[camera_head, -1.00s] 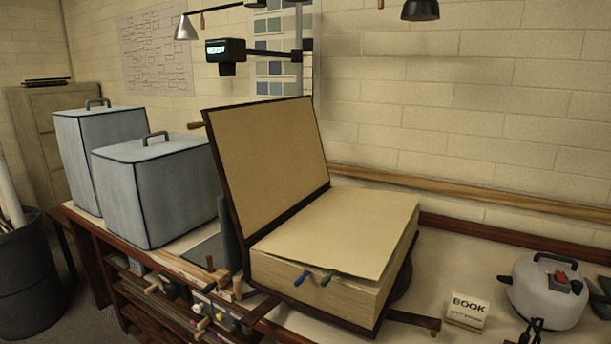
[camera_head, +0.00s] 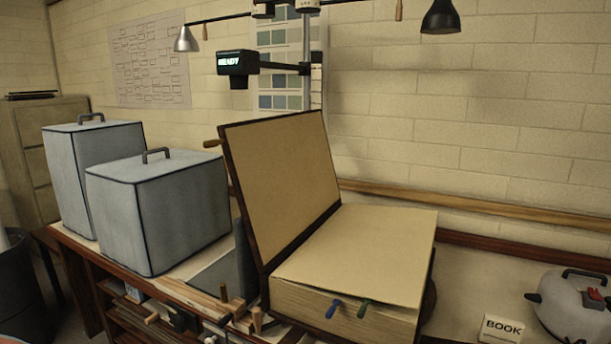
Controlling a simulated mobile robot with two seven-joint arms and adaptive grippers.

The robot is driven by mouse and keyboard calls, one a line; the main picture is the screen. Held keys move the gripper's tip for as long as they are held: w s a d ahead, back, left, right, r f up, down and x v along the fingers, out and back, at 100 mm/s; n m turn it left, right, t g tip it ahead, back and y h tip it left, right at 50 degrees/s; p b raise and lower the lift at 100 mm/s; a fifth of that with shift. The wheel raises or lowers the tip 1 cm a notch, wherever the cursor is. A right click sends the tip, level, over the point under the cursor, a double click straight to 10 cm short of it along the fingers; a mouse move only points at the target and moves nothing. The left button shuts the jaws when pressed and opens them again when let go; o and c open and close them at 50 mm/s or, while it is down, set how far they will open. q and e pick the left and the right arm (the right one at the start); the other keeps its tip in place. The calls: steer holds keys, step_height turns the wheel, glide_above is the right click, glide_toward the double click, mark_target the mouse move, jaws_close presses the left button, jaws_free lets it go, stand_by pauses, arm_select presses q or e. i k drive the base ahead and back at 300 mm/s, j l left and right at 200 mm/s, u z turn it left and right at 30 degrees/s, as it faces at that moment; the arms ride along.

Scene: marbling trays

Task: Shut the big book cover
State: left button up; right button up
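The big book (camera_head: 365,255) lies on the bench with its thick page block facing up. Its cover (camera_head: 283,185) stands open, raised and leaning back to the left, dark-edged with a tan inner face. A wooden peg-like handle (camera_head: 213,143) sticks out from the cover's upper left corner. A blue tab (camera_head: 333,309) and a green tab (camera_head: 364,308) stick out of the front page edges. A small card reading BOOK (camera_head: 501,329) stands to the right. Neither of my grippers shows in the head view.
Two grey-blue covered boxes with handles, a taller one (camera_head: 95,175) and a wider one (camera_head: 165,212), stand left of the book. A white pot-like appliance (camera_head: 572,305) sits at the right. A dark display box (camera_head: 238,64) and lamps hang above. The bench between book and appliance is mostly clear.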

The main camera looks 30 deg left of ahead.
mark_target(281, 167)
steer(key=j+z, duration=0.1)
steer(key=j, duration=0.4)
steer(key=k+j+z, duration=0.1)
steer(key=j, duration=0.4)
steer(key=j+z, duration=0.1)
steer(key=j, duration=0.4)
steer(key=k+j+z, duration=0.1)
steer(key=j, duration=0.35)
steer(key=k+j, duration=0.1)
steer(key=j, duration=0.35)
steer(key=k+j, duration=0.1)
steer(key=j, duration=0.85)
steer(key=k+j, duration=0.15)
steer(key=j, duration=0.3)
